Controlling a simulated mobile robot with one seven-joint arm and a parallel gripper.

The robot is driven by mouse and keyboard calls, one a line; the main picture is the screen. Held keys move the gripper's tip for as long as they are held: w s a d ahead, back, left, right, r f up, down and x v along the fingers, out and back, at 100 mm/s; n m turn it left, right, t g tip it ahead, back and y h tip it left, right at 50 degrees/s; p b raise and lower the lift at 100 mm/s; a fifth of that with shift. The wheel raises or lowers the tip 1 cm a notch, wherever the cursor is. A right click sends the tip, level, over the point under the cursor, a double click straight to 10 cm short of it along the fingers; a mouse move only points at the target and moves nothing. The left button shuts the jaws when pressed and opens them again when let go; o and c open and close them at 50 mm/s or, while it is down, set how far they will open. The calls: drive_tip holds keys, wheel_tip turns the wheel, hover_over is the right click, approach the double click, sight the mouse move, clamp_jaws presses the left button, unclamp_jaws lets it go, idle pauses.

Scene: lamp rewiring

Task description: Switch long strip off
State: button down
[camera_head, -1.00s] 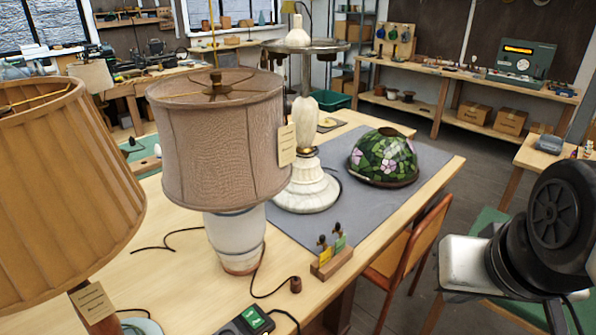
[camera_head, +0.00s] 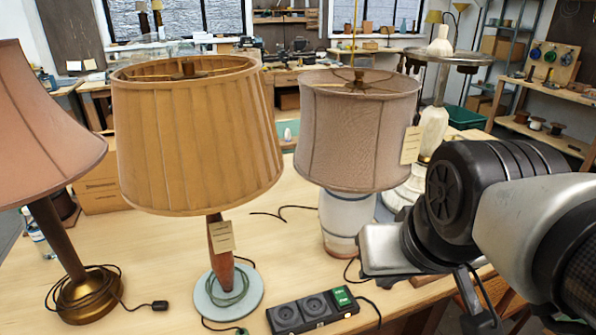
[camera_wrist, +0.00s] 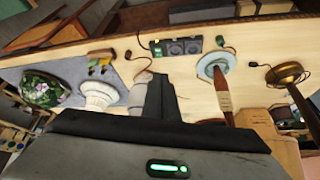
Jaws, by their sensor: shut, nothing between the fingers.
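A black power strip (camera_head: 312,309) with two round sockets and a green-lit switch (camera_head: 342,297) at its right end lies near the table's front edge. It is the only strip I can make out. The strip also shows in the wrist view (camera_wrist: 179,47), with the green end to the left. My gripper (camera_wrist: 160,82) is shut and empty in the wrist view, with the strip beyond its fingertips. In the head view my arm is at the right, to the right of the strip and apart from it; the fingertips are hard to make out there.
The pleated yellow lamp (camera_head: 190,135) stands behind and left of the strip, the grey-brown shaded lamp (camera_head: 357,130) behind and right. A brass-based lamp (camera_head: 85,290) is at far left. Cords lie around the strip. In the wrist view, a green glass shade (camera_wrist: 43,88) sits at left.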

idle(0.3)
drive_tip(key=n+g+b, duration=0.4)
drive_tip(key=n+b, duration=0.6)
drive_tip(key=n, duration=1.2)
hover_over(339, 291)
drive_tip(key=s, duration=0.2)
wheel_tip(339, 291, down, 20)
drive_tip(key=shift+d, duration=0.4)
drive_tip(key=shift+f, duration=0.1)
drive_tip(key=f, duration=0.4)
drive_tip(key=w+f, duration=0.1)
drive_tip(key=f, duration=0.8)
drive_tip(key=shift+w+a+f+b, duration=0.2)
drive_tip(key=shift+a+f+b, duration=0.1)
drive_tip(key=shift+b, duration=0.1)
drive_tip(key=shift+f, duration=0.15)
